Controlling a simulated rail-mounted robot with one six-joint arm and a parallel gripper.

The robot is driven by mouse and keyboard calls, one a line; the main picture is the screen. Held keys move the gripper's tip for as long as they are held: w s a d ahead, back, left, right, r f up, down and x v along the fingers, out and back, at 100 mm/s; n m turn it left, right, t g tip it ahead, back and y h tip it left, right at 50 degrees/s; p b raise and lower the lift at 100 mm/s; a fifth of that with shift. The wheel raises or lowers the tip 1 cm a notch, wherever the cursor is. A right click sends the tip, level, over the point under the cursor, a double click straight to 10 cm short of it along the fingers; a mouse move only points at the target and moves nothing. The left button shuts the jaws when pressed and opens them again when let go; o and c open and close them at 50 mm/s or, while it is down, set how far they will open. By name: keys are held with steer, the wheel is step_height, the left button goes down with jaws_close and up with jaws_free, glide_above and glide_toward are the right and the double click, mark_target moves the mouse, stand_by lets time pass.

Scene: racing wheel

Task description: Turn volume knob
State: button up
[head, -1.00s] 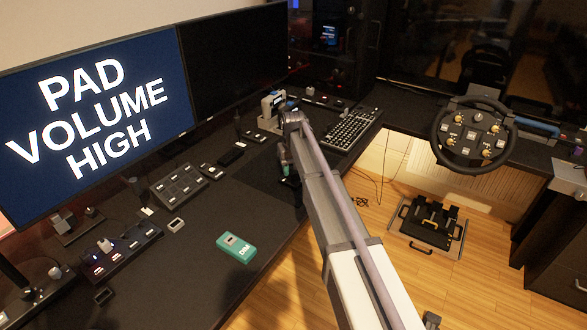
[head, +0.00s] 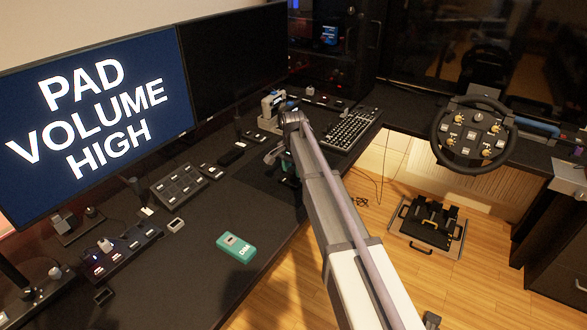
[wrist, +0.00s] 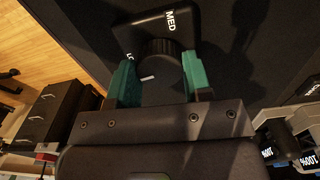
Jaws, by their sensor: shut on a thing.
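The volume knob (wrist: 160,72) is a dark ribbed dial with a white mark on its left part. It sits on a black box (wrist: 150,35) with "MED" and a partly hidden label starting with "L" in white. My gripper (wrist: 160,62) has its two green fingers on either side of the knob and is shut on it. In the head view my gripper is low over the desk, and the arm hides the knob there. The left monitor (head: 95,110) reads "PAD VOLUME HIGH".
A green handheld device (head: 236,245) lies on the desk (head: 190,285). Button boxes (head: 178,186) stand along the monitors. A keyboard (head: 352,128) lies beyond my arm, and a steering wheel (head: 474,131) is at the right. A second monitor (head: 235,65) is dark.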

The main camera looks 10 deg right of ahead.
mark_target(293, 170)
steer(key=m, duration=0.6)
steer(key=shift+m, duration=0.3)
steer(key=m, duration=0.6)
steer(key=shift+m, duration=0.4)
steer(key=o, duration=0.9)
steer(key=shift+r, duration=0.1)
step_height(293, 170, up, 11)
steer(key=p, duration=1)
steer(key=shift+f+p, duration=0.2)
steer(key=shift+p, duration=0.2)
